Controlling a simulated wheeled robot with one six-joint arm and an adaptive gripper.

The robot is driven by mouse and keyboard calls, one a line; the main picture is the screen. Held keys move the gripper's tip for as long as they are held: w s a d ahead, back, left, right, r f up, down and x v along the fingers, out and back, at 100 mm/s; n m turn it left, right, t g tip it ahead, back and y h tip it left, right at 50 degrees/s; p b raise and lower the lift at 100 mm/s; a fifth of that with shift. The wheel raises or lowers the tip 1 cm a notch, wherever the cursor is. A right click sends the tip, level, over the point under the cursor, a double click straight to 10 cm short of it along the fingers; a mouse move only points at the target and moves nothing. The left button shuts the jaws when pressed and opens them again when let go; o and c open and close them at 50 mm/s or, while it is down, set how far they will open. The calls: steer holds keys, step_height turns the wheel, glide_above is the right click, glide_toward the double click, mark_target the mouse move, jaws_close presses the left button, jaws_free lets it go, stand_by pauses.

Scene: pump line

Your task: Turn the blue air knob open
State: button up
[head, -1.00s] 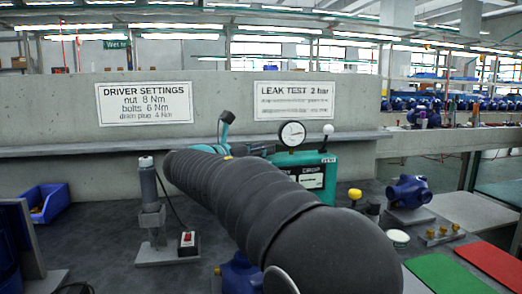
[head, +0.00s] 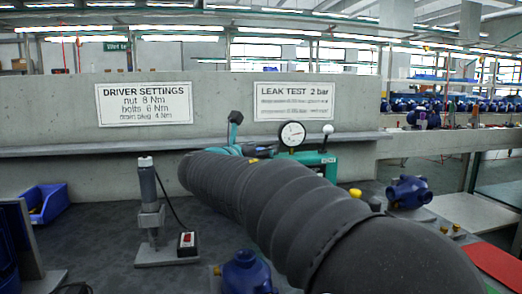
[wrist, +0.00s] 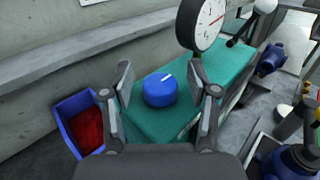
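The blue air knob (wrist: 160,90) sits on top of the teal leak tester (wrist: 232,66) in the wrist view, with a short white mark on its top. My gripper (wrist: 161,79) is open, with one finger on each side of the knob. Gaps show between the knob and both fingers, and nothing is held. In the head view the teal tester (head: 331,160) is partly behind my arm, and the knob is hidden there. The round pressure gauge (head: 292,135) stands on the tester and also shows in the wrist view (wrist: 209,22).
A white-balled lever (head: 328,129) stands right of the gauge. A blue bin with red contents (wrist: 68,138) lies left of the tester in the wrist view. A driver on a stand (head: 150,210), a blue bin (head: 52,207) and a blue pump body (head: 409,192) are on the bench.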

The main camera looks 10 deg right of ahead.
steer(key=v, duration=1.2)
steer(key=shift+s, duration=0.15)
